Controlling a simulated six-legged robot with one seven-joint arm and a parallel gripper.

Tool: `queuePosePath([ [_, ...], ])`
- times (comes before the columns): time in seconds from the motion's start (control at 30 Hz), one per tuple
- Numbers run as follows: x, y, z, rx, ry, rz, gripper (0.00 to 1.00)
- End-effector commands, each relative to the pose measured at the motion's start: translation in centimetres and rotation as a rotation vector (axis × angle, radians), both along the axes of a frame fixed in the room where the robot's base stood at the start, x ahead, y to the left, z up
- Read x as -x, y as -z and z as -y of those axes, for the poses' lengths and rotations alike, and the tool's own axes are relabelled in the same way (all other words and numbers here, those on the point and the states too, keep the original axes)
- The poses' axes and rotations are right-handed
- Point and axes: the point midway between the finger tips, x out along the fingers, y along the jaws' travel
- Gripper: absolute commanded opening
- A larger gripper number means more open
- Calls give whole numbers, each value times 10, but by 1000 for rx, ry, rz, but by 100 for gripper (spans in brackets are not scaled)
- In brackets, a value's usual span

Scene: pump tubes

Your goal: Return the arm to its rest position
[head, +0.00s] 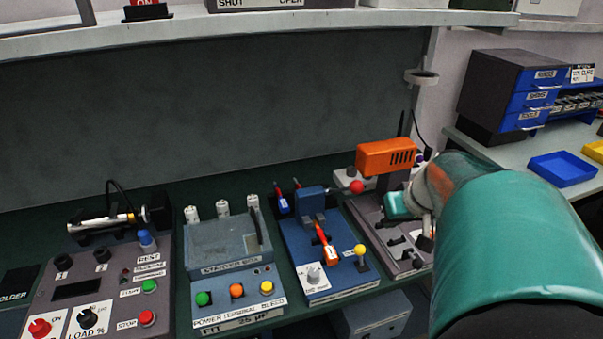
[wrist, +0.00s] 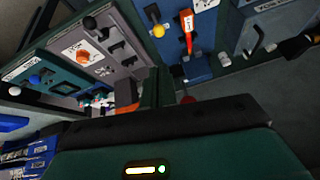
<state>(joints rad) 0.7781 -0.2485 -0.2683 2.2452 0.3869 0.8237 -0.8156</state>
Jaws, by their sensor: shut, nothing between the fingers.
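My arm, teal and grey, reaches in from the right edge of the head view. Its far end (head: 398,206) hangs in front of the grey station with the orange machine, at the right end of the bench. In the wrist view my gripper (wrist: 155,78) shows as dark teal fingers, shut and empty, pointing at the bench stations. It appears apart from them. The fingertips are hard to make out in the head view.
The orange machine (head: 387,157) stands close to my arm. Left of it are a blue station (head: 338,285) with an orange-red tool, a grey-blue box (head: 222,246) and a control panel (head: 105,285). A shelf (head: 270,24) runs above. Blue drawers (head: 532,97) and a blue tray (head: 563,168) are right.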

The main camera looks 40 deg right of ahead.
Motion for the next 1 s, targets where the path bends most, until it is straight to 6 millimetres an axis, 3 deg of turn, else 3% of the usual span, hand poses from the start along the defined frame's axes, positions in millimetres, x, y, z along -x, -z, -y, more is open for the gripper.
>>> queuePosePath([
  [0.33, -1, -1, -1, 1, -2, 1, 0],
  [0.47, -14, -5, -23, 0, -40, 0, 0],
  [0.57, -33, -11, -64, -2, -101, -5, 0],
  [0.73, -53, -21, -156, 8, -226, -21, 0],
  [0.9, -49, -27, -238, 41, -336, -27, 0],
  [1.0, -39, -28, -275, 65, -385, -24, 0],
])
